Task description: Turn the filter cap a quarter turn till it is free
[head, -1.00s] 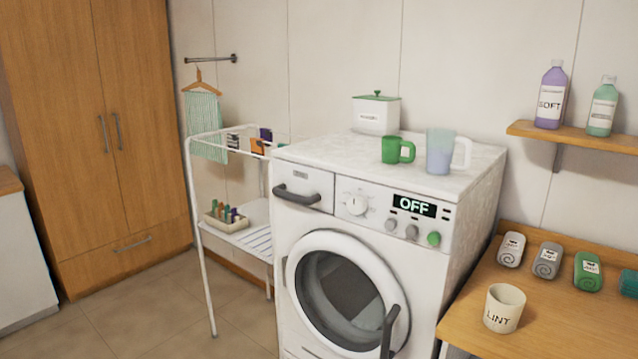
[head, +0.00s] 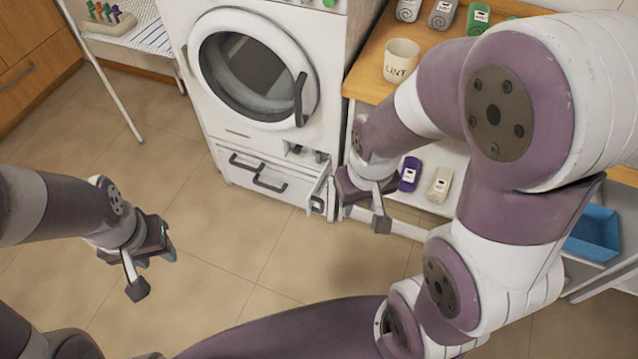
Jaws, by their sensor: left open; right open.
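The white washing machine (head: 215,130) stands in the upper middle of the head view. Low on its front right is a small opening (head: 306,152) with dark shapes inside. One may be the filter cap, but it is too small to tell, and its turn cannot be read. A narrow white flap (head: 329,192) with a dark handle stands out below the opening. My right gripper (head: 364,206) is open just right of the flap, apart from the opening as far as I can see. My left gripper (head: 152,270) is open and empty above the floor at the left.
A wooden table (head: 362,80) with a LINT cup (head: 401,62) stands right of the machine. A purple bottle (head: 409,174) and a beige one (head: 440,184) are on its lower shelf. A blue tray (head: 592,235) is further right. The tiled floor in front is clear.

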